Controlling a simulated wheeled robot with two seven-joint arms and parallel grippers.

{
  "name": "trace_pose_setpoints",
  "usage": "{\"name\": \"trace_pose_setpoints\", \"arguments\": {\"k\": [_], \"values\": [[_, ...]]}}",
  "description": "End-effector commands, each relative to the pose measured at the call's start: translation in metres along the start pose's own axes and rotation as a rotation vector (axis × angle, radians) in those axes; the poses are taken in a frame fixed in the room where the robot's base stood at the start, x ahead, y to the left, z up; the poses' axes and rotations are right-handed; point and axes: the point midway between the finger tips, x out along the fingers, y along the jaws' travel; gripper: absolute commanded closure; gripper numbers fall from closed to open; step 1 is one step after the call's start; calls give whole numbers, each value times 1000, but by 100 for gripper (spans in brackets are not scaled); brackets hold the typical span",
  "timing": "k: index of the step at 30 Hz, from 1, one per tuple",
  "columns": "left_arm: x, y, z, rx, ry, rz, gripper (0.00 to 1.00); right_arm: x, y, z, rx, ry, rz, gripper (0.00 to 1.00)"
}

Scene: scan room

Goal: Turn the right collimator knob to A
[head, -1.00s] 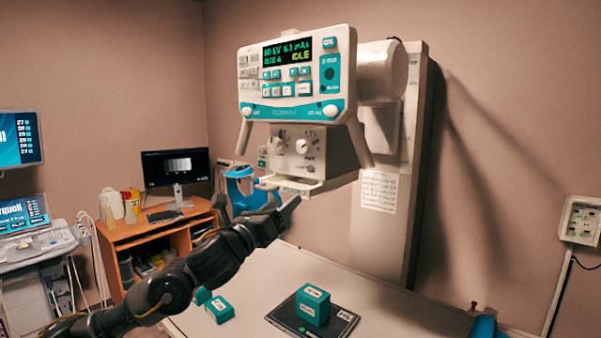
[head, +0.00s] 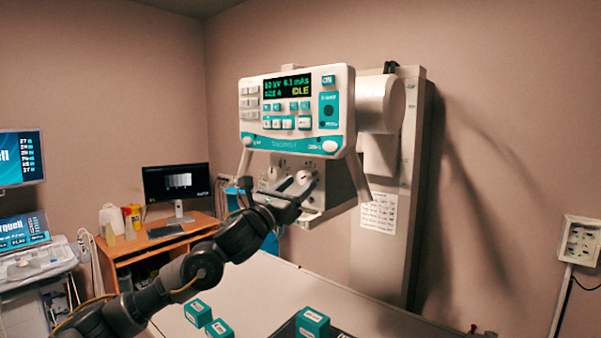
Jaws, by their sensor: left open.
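The collimator (head: 338,186) is the pale box under the control console. Its white right knob (head: 303,177) shows on the front face, partly covered from below by my gripper. The left knob (head: 273,174) is small and partly hidden. My left gripper (head: 299,187) is open at the collimator's front, its fingers up close to the right knob. I cannot tell whether they touch it or lie around it. The marks around the knob are too small or covered to read. My right gripper is not in view.
The console (head: 297,110) with a lit display reading IDLE hangs directly above. Its handles (head: 358,178) slope down beside the collimator. Teal blocks (head: 312,322) stand on the pale table (head: 262,285) below. A wooden desk with a monitor (head: 175,183) is at the left.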

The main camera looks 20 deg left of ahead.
Motion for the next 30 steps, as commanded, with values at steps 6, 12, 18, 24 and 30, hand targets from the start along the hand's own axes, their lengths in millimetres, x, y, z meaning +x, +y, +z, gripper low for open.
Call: {"name": "trace_pose_setpoints", "arguments": {"k": [6, 12, 18, 24, 30], "values": [[18, 0, 1, 0, -1, 1, 45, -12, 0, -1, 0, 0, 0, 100], [19, 0, 0, 1, -1, 1, 45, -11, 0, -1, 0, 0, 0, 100], [19, 0, 0, 0, 0, 1, 58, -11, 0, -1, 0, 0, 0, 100], [19, 0, 0, 0, 0, 1, 85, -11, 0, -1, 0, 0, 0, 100], [19, 0, -1, -7, -1, 4, 90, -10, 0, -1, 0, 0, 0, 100]]}}
